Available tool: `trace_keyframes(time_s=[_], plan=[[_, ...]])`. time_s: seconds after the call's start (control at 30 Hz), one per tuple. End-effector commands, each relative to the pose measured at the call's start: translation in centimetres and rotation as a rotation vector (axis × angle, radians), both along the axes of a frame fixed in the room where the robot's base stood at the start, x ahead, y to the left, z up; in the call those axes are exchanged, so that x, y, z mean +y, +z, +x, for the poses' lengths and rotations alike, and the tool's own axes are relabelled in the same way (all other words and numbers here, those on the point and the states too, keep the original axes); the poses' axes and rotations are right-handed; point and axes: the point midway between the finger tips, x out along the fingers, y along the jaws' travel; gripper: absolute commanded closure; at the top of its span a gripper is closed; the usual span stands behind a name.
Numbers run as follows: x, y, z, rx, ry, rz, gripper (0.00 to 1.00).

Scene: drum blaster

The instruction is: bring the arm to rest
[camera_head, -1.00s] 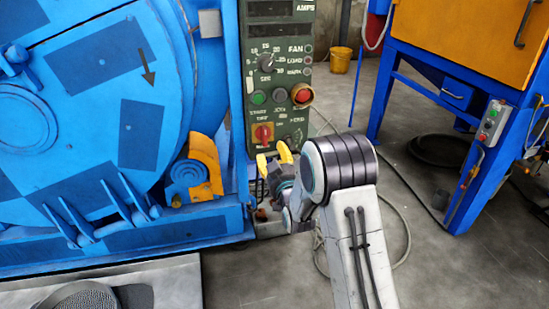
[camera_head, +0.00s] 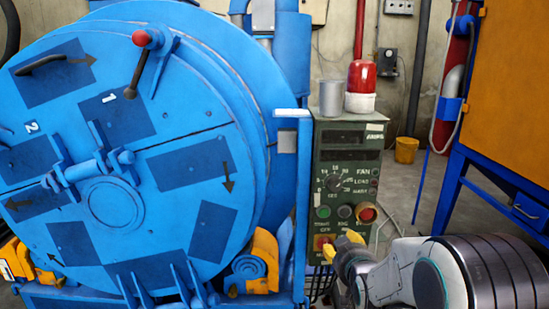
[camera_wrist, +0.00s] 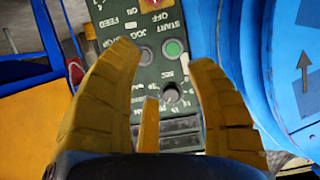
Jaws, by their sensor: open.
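My gripper (camera_head: 346,246) is in front of the lower part of the green control panel (camera_head: 351,152) in the head view. My arm reaches in from the lower right corner. I cannot tell how far the fingertips are from the panel.
A large blue drum machine (camera_head: 110,205) stands left of the panel. A red beacon (camera_head: 361,78) and a grey cylinder (camera_head: 331,98) sit on top of the panel. A blue-framed orange cabinet (camera_head: 510,100) is at the right. A yellow bucket (camera_head: 406,150) stands on the floor behind.

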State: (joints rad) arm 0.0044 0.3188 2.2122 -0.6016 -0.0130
Motion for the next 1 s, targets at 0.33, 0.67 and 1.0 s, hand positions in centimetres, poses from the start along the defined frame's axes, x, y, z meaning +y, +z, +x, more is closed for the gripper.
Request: trace_keyframes(time_s=[0.33,0.67,1.0], plan=[[0.1,12.1,-9.3,0.284,0.0,0.003,0.5],[0.1,20.8,-20.4,0.558,-0.002,0.006,0.5],[0.2,27.0,-31.3,0.8,-0.003,0.008,0.5]])
